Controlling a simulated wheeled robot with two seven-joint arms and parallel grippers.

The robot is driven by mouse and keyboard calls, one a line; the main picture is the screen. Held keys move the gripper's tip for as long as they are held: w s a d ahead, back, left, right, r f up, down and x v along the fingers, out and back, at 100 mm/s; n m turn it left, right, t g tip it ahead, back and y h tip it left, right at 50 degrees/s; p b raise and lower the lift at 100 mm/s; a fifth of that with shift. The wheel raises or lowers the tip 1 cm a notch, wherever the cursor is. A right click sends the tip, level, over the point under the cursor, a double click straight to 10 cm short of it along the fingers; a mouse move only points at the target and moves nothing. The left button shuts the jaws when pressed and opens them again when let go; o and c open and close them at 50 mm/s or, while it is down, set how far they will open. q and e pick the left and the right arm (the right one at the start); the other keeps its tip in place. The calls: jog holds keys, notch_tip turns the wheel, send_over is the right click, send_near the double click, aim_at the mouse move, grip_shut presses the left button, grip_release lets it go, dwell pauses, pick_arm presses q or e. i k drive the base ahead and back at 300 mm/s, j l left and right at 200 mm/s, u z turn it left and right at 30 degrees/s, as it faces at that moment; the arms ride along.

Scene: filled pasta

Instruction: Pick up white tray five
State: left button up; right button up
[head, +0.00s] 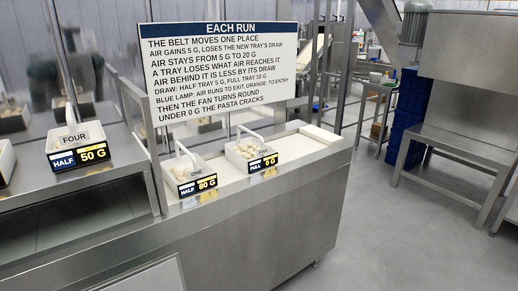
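A white tray marked FOUR (66,141) stands on the left steel counter, with a HALF 50 G tag. A white tray marked ONE (186,162) holds pale pasta and has a HALF tag, seemingly 60 G. Neither of my grippers is in view.
A sign (222,75) headed EACH RUN stands behind the trays. The pale belt (285,151) has bare surface right of the FULL tray, near a white slab (320,134). A steel table (460,150) and blue crates (405,130) stand right. Grey floor between is clear.

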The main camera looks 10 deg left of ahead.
aim_at(251, 155)
jog(key=i+l, duration=0.25)
jog(key=i+l+u, duration=0.1)
jog(key=i+l, duration=0.15)
jog(key=l, duration=0.2)
jog(key=i+l, duration=0.25)
jog(key=l, duration=0.15)
jog(key=i+l+u, duration=0.1)
jog(key=i+l, duration=0.15)
jog(key=l, duration=0.15)
jog(key=i+l, duration=0.2)
jog(key=l, duration=0.2)
jog(key=j+u, duration=0.05)
